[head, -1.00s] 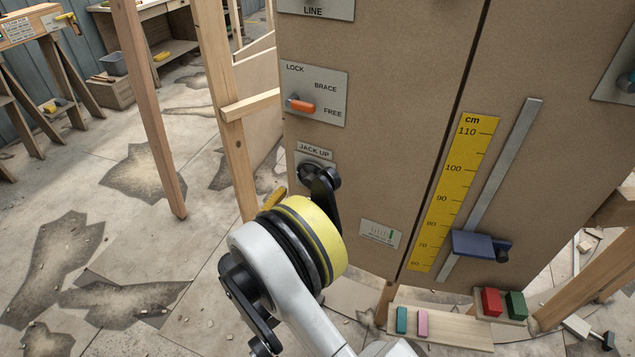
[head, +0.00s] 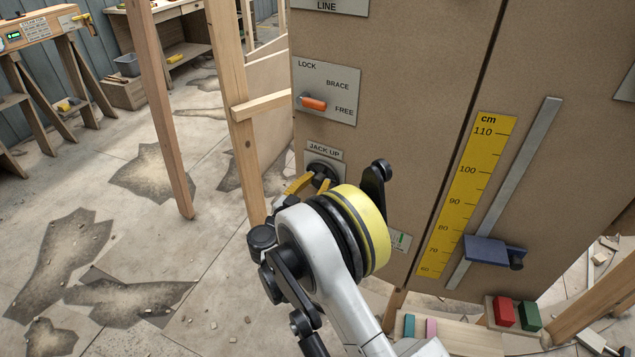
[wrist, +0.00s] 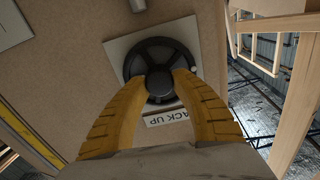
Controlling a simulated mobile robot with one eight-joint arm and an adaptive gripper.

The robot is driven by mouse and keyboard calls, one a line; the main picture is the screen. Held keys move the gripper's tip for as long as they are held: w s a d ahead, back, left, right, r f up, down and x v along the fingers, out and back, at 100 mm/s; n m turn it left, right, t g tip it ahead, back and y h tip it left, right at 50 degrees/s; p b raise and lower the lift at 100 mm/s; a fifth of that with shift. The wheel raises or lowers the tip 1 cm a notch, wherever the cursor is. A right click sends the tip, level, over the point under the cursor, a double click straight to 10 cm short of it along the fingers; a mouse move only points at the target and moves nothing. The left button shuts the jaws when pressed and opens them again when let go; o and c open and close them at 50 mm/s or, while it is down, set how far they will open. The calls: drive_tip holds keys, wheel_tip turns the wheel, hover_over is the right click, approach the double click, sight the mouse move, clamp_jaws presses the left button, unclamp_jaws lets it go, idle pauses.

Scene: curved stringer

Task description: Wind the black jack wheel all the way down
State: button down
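The black jack wheel (head: 321,171) is on a pale plate under the "JACK UP" label (head: 324,150), on the tall brown panel. In the wrist view, the round wheel (wrist: 160,55) has a central hub (wrist: 160,83). My gripper (wrist: 162,80) has its two yellow fingers on either side of that hub, with the tips seeming to touch it. In the head view, my gripper (head: 311,184) reaches the wheel from below; my wrist hides part of the fingers.
An orange-handled lever (head: 314,103) sits above, on a LOCK/BRACE/FREE plate. A yellow cm scale (head: 467,190) and a blue slider block (head: 490,250) on a grey strip are at right. A wooden post (head: 229,110) stands close left of the panel.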

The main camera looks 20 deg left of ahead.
drive_tip(key=shift+n, duration=0.5)
drive_tip(key=c, duration=1)
unclamp_jaws()
drive_tip(key=v, duration=1.2)
